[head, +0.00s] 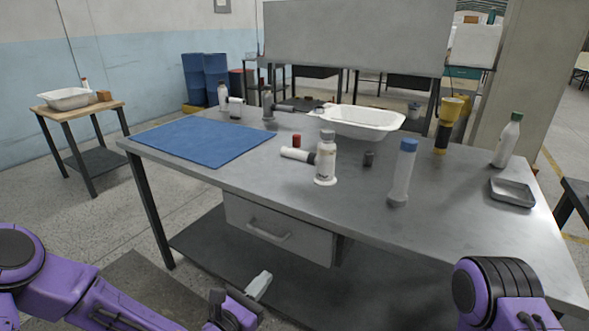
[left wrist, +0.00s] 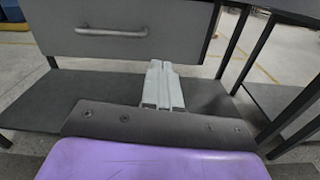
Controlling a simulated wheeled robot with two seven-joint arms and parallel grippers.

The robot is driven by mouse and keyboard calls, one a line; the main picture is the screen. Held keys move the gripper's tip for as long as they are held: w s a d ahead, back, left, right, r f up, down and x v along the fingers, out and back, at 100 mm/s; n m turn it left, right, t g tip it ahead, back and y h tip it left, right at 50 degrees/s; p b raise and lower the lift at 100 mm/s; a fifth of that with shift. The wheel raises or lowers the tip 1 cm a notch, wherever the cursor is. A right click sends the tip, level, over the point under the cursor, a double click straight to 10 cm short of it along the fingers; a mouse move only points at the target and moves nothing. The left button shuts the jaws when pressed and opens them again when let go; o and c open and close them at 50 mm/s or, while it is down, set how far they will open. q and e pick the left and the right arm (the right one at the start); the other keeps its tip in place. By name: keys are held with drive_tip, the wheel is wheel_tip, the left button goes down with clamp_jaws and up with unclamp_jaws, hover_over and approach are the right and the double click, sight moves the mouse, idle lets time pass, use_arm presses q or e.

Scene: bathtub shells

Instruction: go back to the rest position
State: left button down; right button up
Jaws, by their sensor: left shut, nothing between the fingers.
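My left gripper (head: 259,285) shows at the bottom of the head view, in front of and below the table's drawer. Its pale fingers are shut with nothing between them. The left wrist view also shows the closed fingers (left wrist: 162,88), pointing toward the space under the drawer (left wrist: 120,30). My right arm (head: 505,295) shows at the bottom right of the head view, but its gripper is out of view.
The metal table (head: 350,205) stands close ahead, with a blue mat (head: 200,140), a white tub (head: 365,122), a white bottle (head: 326,160), a blue-capped bottle (head: 402,175) and a metal tray (head: 512,193) on it. A dark lower shelf (head: 215,245) lies beneath. Open floor lies left.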

use_arm(q)
drive_tip(key=s+a+f+m+g+y+p, duration=0.5)
drive_tip(key=s+a+f+m+g+y, duration=0.3)
drive_tip(key=s+f+m, duration=0.75)
drive_tip(key=s+a+r+m+g+y+p, duration=0.1)
drive_tip(key=s+a+m+g+y+p, duration=0.1)
drive_tip(key=s+a, duration=0.4)
drive_tip(key=s+a+r+m+g+y+p, duration=0.1)
drive_tip(key=s+a+m+g+p, duration=0.1)
drive_tip(key=s+a+m+p, duration=0.3)
drive_tip(key=s+a, duration=0.1)
drive_tip(key=s, duration=0.2)
drive_tip(key=shift+s+a+r+g+y, duration=0.3)
drive_tip(key=shift+s+r+y, duration=0.05)
drive_tip(key=shift+y, duration=0.05)
